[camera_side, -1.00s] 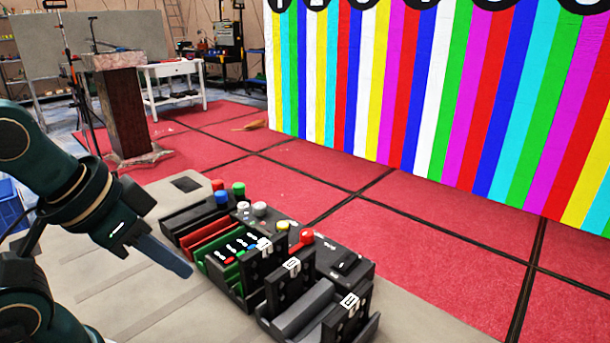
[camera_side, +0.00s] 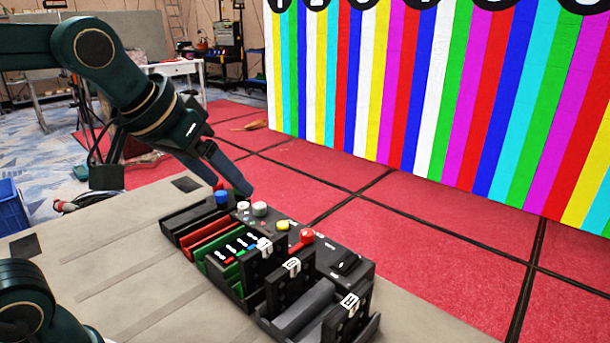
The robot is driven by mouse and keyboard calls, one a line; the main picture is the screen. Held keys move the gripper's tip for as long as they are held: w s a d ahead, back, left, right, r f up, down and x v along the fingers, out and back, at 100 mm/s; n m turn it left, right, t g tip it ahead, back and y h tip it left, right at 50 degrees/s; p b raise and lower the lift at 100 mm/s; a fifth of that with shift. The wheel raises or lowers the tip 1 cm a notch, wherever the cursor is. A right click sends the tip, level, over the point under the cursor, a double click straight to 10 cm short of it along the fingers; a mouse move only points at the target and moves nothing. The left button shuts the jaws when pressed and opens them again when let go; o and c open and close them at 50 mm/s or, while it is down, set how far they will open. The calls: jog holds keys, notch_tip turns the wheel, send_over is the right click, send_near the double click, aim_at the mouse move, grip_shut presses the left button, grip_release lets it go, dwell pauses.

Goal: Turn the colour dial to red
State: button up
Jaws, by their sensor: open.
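The black control console (camera_side: 322,262) stands on the pale table. Along its back are a blue knob (camera_side: 221,198), a partly covered red knob (camera_side: 217,187), two whitish knobs (camera_side: 260,209), a yellow knob (camera_side: 283,225) and a larger red knob (camera_side: 306,236). I cannot tell which is the colour dial, or its setting. My gripper (camera_side: 243,189) is open, pointing down and right at the console's back left corner. Its fingers cover the spot where a green knob stood. I cannot tell whether they touch it.
Upright black modules (camera_side: 290,283) and slotted trays stand at the console's front. The striped video wall (camera_side: 420,95) rises behind the red floor. A blue crate (camera_side: 10,209) is at the far left. The table's left part (camera_side: 110,250) is mostly clear.

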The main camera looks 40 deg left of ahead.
jog(key=w+a+n, duration=0.2)
jog(key=w+a, duration=0.3)
jog(key=w, duration=0.4)
jog(key=n+g+y, duration=0.1)
jog(key=g, duration=0.1)
send_near(259, 205)
jog(key=w+d+r, duration=0.2)
jog(key=shift+n+g, duration=0.4)
jog(key=shift+g, duration=0.2)
jog(key=a+f, duration=0.1)
jog(key=f, duration=0.1)
jog(key=w+a+f, duration=0.1)
jog(key=f, duration=0.2)
jog(key=a+f, duration=0.1)
jog(key=f, duration=0.2)
jog(key=shift+w+f, duration=0.15)
jog(key=shift+f, duration=0.1)
jog(key=shift+w+a+f, duration=0.15)
jog(key=shift+w+f, duration=0.05)
jog(key=shift+f, duration=0.35)
grip_shut()
